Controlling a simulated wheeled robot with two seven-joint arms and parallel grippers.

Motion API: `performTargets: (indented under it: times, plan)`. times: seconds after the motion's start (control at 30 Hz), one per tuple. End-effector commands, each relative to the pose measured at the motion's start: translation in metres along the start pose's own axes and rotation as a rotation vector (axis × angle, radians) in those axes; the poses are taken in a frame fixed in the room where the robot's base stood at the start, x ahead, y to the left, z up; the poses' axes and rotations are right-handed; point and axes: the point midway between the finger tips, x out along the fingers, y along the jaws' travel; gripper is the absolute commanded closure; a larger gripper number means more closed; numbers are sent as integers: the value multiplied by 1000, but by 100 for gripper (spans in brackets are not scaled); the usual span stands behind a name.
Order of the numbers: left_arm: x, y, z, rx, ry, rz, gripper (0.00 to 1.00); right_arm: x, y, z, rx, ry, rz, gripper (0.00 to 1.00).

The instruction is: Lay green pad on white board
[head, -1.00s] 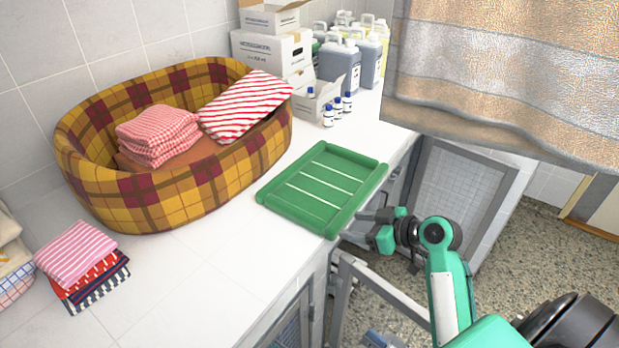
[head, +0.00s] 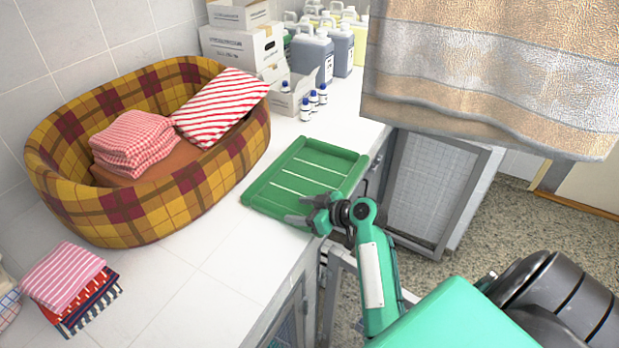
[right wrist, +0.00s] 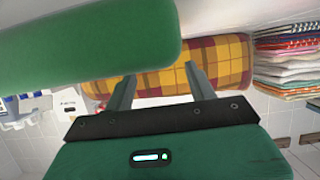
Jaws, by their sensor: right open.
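The green pad (head: 305,175), a ribbed slab with raised rims and pale stripes, lies flat on the white tiled counter (head: 215,262), near its front edge. No separate white board can be told apart from this counter. My right gripper (head: 304,211) is open at the pad's near edge, its fingers overlapping the front rim in the head view. I cannot tell if they touch it. In the right wrist view the pad's rounded green edge (right wrist: 85,45) looms large beside the open fingers (right wrist: 162,88), with nothing between the fingertips. My left gripper is not in view.
A plaid basket (head: 150,215) with folded towels stands left of the pad. Folded striped cloths (head: 65,275) lie at the front left. Small bottles (head: 307,110), boxes and jugs (head: 310,58) stand behind. A hanging towel (head: 490,75) and open cage door (head: 430,190) are at right.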

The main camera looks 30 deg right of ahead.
Motion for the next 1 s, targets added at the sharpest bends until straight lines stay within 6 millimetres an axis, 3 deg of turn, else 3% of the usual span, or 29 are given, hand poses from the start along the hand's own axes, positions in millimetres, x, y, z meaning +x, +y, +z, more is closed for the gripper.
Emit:
performTargets:
  times: [0.1, 0.3, 0.63, 0.67, 0.9, 1.0]
  plan:
    - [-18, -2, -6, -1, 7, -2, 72, 13, -4, -4, 7, 3, -3, 44]
    - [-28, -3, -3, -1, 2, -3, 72, 36, -5, -1, 5, 2, -2, 44]
    - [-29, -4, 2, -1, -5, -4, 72, 43, -5, 2, 1, 0, -2, 44]
    - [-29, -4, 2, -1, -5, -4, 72, 43, -5, 2, 1, 0, -2, 46]
    - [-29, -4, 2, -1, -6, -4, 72, 43, -5, 2, 1, 0, -2, 93]
    - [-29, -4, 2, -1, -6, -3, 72, 43, -5, 1, 0, 1, -1, 100]
